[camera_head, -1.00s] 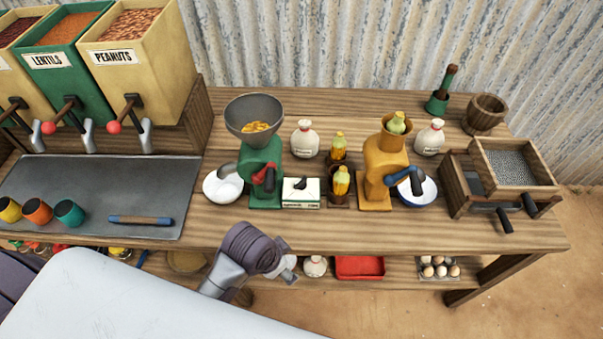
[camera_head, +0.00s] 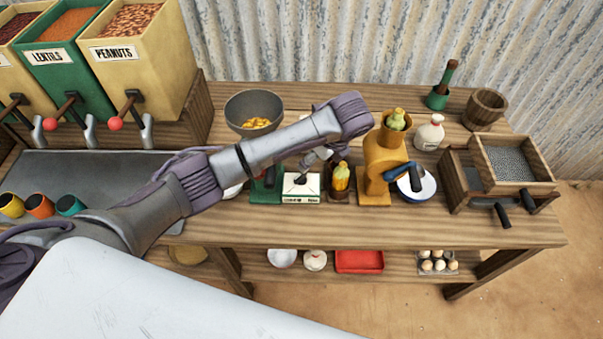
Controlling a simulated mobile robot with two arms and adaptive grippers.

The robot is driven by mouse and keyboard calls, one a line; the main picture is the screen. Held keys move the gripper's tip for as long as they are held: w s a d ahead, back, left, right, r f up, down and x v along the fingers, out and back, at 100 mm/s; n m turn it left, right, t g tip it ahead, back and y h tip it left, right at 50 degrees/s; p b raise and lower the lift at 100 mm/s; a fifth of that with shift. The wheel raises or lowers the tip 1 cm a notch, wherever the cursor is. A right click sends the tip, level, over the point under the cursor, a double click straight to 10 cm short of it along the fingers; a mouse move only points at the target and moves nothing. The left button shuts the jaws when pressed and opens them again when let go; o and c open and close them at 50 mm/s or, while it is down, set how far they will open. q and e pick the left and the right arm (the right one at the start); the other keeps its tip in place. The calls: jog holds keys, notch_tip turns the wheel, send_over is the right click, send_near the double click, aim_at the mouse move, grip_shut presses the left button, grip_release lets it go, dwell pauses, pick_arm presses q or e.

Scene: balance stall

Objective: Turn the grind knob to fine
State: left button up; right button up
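The grind knob (camera_head: 300,180) is a small dark knob on top of a white box (camera_head: 302,190) with a printed front. The box stands beside the green grinder's base (camera_head: 264,189). The print is too small to read surely, and I cannot tell the knob's setting. My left arm crosses from the left, over the green grinder, and bends down at the wrist. My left gripper (camera_head: 314,162) points down at the far right of the knob, close to it. I cannot tell if it touches, or if its fingers are open. My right gripper is not in view.
The green grinder's grey hopper (camera_head: 252,108) stands behind my arm. A corn jar (camera_head: 340,180) is just right of the box, close to my gripper. The table's front strip (camera_head: 400,228) is clear.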

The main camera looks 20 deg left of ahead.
aim_at(301, 175)
pick_arm(q)
jog(key=p+x, duration=0.1)
jog(key=x, duration=1.2)
jog(key=shift+a+f+p, duration=0.15)
jog(key=shift+f+p, duration=0.1)
jog(key=shift+p, duration=0.1)
jog(key=c, duration=1.2)
jog(key=shift+o, duration=0.2)
